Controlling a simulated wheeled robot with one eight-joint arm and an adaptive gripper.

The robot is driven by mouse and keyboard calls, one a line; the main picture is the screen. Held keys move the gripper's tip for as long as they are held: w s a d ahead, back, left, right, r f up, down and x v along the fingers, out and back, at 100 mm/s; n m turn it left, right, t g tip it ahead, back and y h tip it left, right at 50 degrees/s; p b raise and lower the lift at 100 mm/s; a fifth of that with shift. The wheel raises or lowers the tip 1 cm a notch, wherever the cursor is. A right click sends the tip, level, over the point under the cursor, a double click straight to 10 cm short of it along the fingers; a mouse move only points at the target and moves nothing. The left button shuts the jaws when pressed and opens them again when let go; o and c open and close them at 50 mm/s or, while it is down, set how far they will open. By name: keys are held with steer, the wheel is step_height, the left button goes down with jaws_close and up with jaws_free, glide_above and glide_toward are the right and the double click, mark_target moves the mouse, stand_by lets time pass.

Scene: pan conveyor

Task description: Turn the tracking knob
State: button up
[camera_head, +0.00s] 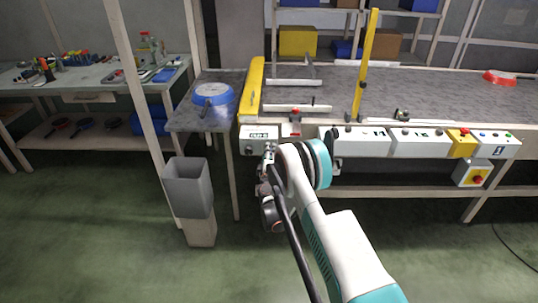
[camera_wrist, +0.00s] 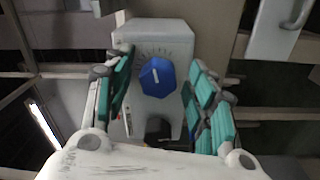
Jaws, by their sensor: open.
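The tracking knob (camera_wrist: 157,77) is a blue, faceted dial with a pale pointer line, set on a grey box (camera_wrist: 155,34) with scale marks around it. In the wrist view my gripper (camera_wrist: 161,66) is open, with one teal-padded finger on each side of the knob. A clear gap shows on both sides, and the fingers do not appear to touch it. In the head view my gripper (camera_head: 268,158) is at the front left corner of the conveyor, just below a small labelled box (camera_head: 258,133). The knob cannot be made out there.
A white control panel (camera_head: 375,142) runs along the conveyor front, with a yellow button box (camera_head: 462,142) and an emergency stop box (camera_head: 472,174) at right. A grey bin (camera_head: 188,185) stands left of my arm. Floor is open around the bin.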

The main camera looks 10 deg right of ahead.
steer(key=shift+s+a, duration=0.1)
steer(key=v, duration=0.7)
steer(key=shift+s+r, duration=0.1)
stand_by(0.4)
